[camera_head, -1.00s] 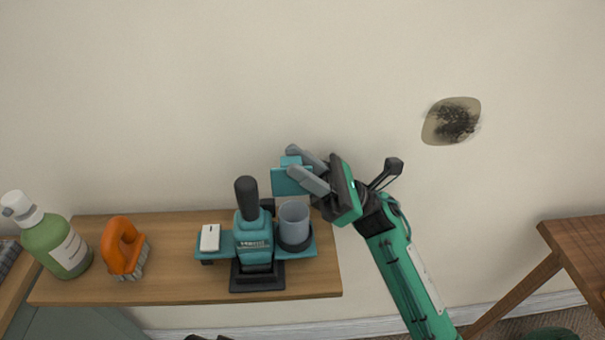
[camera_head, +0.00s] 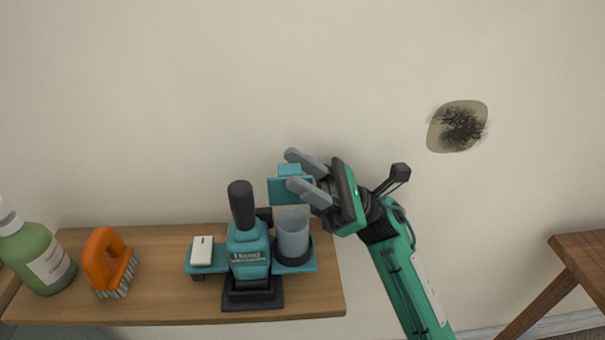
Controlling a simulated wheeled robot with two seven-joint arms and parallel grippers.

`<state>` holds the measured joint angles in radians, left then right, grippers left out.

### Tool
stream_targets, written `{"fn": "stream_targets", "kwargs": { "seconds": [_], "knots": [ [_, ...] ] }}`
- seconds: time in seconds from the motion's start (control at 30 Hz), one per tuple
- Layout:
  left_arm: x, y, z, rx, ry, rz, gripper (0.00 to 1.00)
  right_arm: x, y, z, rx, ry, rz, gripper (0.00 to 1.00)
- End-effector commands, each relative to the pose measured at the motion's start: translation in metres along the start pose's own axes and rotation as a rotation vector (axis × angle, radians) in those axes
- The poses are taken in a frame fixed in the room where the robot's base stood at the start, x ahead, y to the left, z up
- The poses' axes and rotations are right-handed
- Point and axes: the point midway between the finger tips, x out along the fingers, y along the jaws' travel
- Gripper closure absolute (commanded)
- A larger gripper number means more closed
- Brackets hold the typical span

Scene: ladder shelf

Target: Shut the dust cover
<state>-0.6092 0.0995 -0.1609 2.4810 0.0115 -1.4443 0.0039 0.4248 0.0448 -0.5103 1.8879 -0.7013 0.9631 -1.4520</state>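A teal hand vacuum (camera_head: 248,250) with a black upright handle stands on a black base on the wooden shelf. A clear cup (camera_head: 292,234) sits on its right side platform. The dust cover (camera_head: 277,192), a teal flap with a small tab, stands raised above the back of the cup, so the cup is open. My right gripper (camera_head: 291,169) is at the cover from the right. Its two grey fingers are apart, with the cover's tab between them. I cannot tell whether either finger touches it. The lower finger hides part of the cover. My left gripper is not in view.
A white block-like piece (camera_head: 202,250) sits on the vacuum's left platform. An orange brush (camera_head: 103,258) and a green bottle (camera_head: 42,262) stand further left on the shelf (camera_head: 150,306). The wall is close behind. A wooden table (camera_head: 583,255) is at the right.

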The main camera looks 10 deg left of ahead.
Motion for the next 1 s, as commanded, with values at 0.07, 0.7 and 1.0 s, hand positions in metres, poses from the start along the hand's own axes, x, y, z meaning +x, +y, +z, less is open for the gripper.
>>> {"fn": "stream_targets", "kwargs": {
  "seconds": [0.07,0.7,1.0],
  "knots": [
    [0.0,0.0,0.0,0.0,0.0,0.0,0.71,0.0,0.0,0.0,0.0,0.0,0.0,0.56],
    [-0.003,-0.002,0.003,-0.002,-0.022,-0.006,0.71,0.021,-0.004,0.02,-0.002,0.0,0.006,0.56],
    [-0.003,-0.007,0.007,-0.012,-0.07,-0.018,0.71,0.072,-0.017,0.072,-0.003,0.001,0.006,0.56]
  ]
}}
